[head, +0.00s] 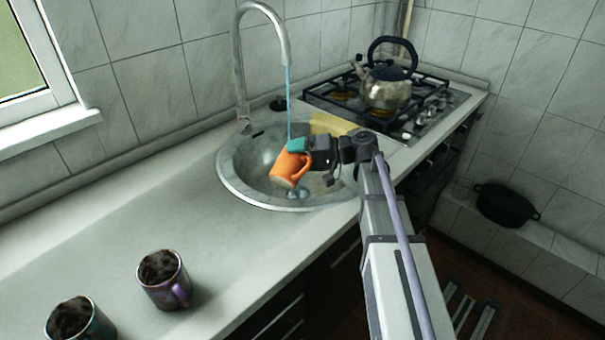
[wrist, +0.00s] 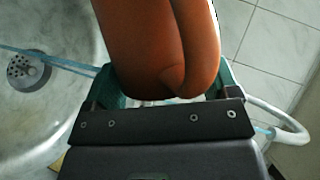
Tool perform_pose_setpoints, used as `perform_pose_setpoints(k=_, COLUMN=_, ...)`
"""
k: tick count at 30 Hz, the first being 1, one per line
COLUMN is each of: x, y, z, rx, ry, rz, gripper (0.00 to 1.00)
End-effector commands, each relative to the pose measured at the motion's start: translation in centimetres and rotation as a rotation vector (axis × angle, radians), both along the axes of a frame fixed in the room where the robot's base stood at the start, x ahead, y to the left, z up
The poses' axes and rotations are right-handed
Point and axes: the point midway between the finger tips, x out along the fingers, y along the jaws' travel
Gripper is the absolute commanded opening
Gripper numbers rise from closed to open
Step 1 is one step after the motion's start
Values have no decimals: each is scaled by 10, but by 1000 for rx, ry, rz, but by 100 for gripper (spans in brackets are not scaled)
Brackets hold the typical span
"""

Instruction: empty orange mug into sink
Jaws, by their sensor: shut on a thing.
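My gripper (head: 300,147) is shut on the mug from the upper right. In the wrist view the mug (wrist: 145,45) fills the middle between the green fingers of my gripper (wrist: 165,85). A thin blue stream of water (head: 288,100) runs from the faucet (head: 284,45) down to the gripper and mug. The mug's inside is hidden, so I cannot tell what it holds. The sink drain (wrist: 28,70) shows at the left of the wrist view.
A purple mug (head: 163,283) and a teal mug (head: 75,322), both with dark contents, stand at the counter's front left. A kettle (head: 386,88) sits on the gas stove (head: 420,110) behind.

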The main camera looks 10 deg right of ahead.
Motion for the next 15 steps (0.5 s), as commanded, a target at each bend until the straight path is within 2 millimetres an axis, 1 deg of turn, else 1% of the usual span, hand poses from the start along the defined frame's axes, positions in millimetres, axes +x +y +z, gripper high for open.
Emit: perform_pose_setpoints(k=15, x=2, y=-2, z=-5, rx=37, ry=43, rz=0, gripper=32)
